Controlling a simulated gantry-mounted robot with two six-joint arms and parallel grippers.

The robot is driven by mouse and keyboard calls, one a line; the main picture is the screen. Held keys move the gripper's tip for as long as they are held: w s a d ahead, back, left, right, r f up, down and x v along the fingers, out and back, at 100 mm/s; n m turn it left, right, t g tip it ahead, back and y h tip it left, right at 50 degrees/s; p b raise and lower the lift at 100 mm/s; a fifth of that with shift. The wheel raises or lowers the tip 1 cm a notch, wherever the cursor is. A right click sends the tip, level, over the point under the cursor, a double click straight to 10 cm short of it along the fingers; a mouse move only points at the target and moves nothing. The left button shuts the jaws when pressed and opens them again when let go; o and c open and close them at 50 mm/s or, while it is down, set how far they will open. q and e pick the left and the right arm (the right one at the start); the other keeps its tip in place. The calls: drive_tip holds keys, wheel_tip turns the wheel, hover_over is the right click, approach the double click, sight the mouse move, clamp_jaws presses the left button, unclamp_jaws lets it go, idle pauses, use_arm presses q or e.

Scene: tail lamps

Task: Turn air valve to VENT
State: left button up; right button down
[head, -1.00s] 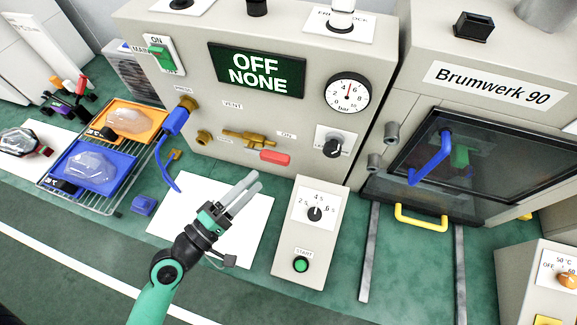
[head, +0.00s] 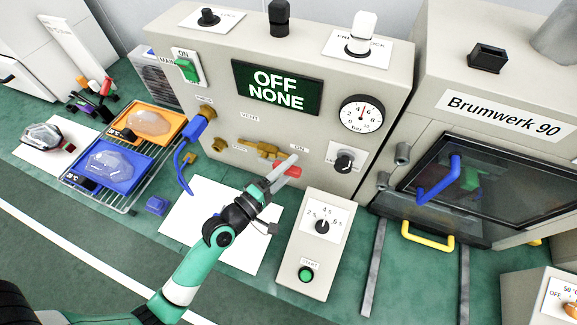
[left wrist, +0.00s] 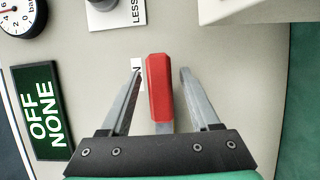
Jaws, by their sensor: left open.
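The air valve is a brass fitting (head: 258,150) on the front of the beige console, with a red lever handle (head: 290,170) pointing right, toward the ON label (head: 299,148). The VENT label (head: 249,118) is up and left of it. My left gripper (head: 280,173) is open at the red handle. In the left wrist view the red handle (left wrist: 159,88) stands between the two spread fingers (left wrist: 160,95), with a visible gap on both sides. My right gripper is not in view.
The console display (head: 277,88) reads OFF NONE. A pressure gauge (head: 362,115) and a black knob (head: 344,162) are right of the valve. A control box with a green START button (head: 306,274) stands close in front. A blue hose plug (head: 199,125) is at left.

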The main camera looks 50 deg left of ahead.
use_arm(q)
clamp_jaws()
idle(0.3)
idle(1.1)
